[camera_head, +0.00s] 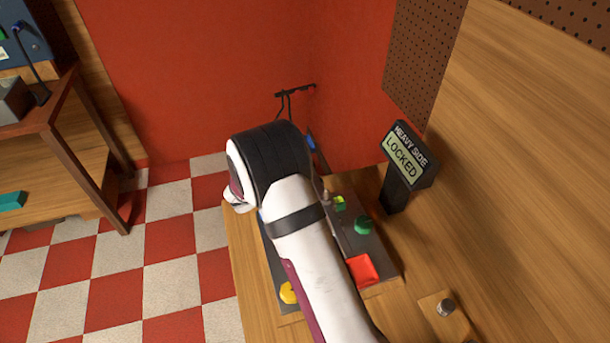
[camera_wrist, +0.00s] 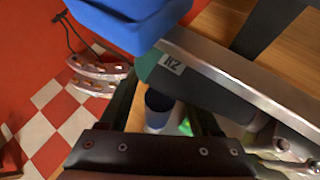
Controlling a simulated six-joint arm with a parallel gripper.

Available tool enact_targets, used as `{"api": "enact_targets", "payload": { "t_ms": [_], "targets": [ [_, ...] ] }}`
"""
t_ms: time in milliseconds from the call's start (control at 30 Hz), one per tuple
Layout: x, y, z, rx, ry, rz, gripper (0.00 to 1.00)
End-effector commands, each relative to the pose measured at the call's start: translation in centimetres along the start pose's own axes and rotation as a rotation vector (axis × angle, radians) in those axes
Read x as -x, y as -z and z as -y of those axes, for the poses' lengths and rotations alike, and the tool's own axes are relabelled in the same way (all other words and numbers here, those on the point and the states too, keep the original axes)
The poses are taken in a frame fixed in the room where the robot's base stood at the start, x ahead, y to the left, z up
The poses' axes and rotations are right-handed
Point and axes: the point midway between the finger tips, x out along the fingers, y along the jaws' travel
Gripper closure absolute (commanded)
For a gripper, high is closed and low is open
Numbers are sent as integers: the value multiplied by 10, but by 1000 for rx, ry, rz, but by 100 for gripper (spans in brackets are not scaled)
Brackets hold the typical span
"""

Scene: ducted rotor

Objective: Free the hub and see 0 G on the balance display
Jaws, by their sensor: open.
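The balance display (camera_head: 408,158) stands at the right in the head view and reads "HEAVY SIDE" and "LOCKED". My gripper (camera_wrist: 168,100) is open in the wrist view; in the head view my arm hides it. A dark grey bar (camera_wrist: 215,92) with a small white label runs diagonally across the wrist view, close to the gripper. A big blue block (camera_wrist: 130,18) fills the top. A blue cylinder (camera_wrist: 158,106) shows beyond the gripper's base, between its dark sides. I cannot tell whether any of these is the hub, and contact is unclear.
A dark panel carries a green knob (camera_head: 363,225) and a red pad (camera_head: 362,269). A yellow knob (camera_head: 288,293) shows left of my arm. A small metal knob (camera_head: 446,307) sits on a wooden block. Red walls rise behind; a wooden bench (camera_head: 60,120) stands at the left.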

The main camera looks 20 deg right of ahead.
Motion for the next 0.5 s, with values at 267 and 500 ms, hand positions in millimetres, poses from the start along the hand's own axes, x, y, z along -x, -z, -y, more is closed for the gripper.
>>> {"api": "enact_targets", "payload": {
  "t_ms": [267,500],
  "targets": [
    [23,0,-1,1,-4,1,36],
    [82,0,-1,0,-5,0,36]
  ]
}}
